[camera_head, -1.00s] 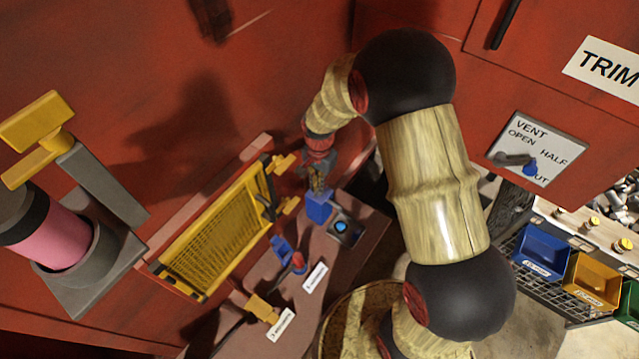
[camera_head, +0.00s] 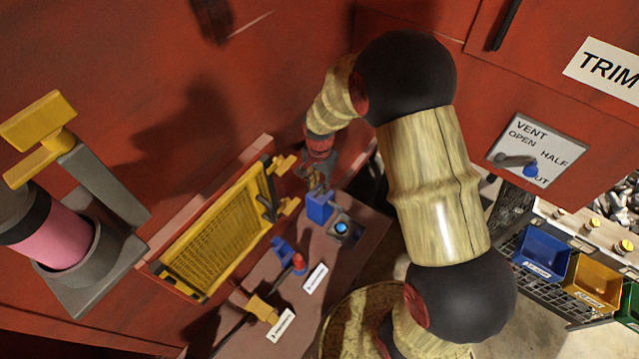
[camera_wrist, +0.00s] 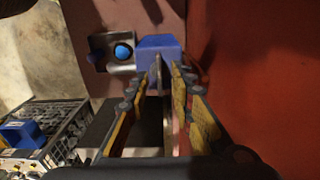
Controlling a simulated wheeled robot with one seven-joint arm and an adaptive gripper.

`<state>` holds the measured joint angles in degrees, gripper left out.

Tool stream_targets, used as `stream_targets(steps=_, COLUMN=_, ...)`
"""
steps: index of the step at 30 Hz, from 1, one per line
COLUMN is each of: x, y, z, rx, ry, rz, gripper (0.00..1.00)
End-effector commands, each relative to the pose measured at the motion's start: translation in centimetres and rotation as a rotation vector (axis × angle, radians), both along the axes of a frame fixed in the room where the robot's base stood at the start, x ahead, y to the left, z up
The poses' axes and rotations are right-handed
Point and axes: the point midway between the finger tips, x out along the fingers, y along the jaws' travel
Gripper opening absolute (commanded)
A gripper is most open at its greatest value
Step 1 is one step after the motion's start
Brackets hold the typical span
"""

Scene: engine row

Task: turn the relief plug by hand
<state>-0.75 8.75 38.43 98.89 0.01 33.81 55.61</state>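My gripper (camera_head: 317,186) points down at a blue block (camera_head: 320,207) on the brown ledge beside the red wall. In the wrist view its two fingers (camera_wrist: 157,82) stand apart, with a thin grey upright piece (camera_wrist: 158,68) in the gap between them, in front of the blue block (camera_wrist: 160,42). I cannot tell whether either finger touches that piece. Left of the block in the wrist view, a round blue button (camera_wrist: 123,51) sits on a metal plate. Nothing is labelled as the relief plug, so I cannot tell which part it is.
A yellow mesh panel (camera_head: 215,232) leans by the ledge. A red-topped blue fitting (camera_head: 298,264) and a yellow fitting (camera_head: 262,309) stand along the ledge with white labels. A vent plate with a lever (camera_head: 537,150) is on the right wall. Coloured bins (camera_head: 541,250) stand lower right.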

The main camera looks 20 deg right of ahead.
Motion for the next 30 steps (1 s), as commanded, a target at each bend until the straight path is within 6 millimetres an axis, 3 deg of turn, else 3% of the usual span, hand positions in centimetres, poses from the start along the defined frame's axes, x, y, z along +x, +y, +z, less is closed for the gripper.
stream_targets(steps=8, x=0.1, y=0.0, z=1.9, rx=0.000, ry=-0.002, rz=0.000, gripper=0.23)
stream_targets(steps=21, x=0.0, y=0.0, z=10.1, rx=0.000, ry=-0.003, rz=0.000, gripper=0.23)
stream_targets(steps=30, x=0.0, y=0.0, z=12.0, rx=0.000, ry=0.000, rz=0.000, gripper=0.23)
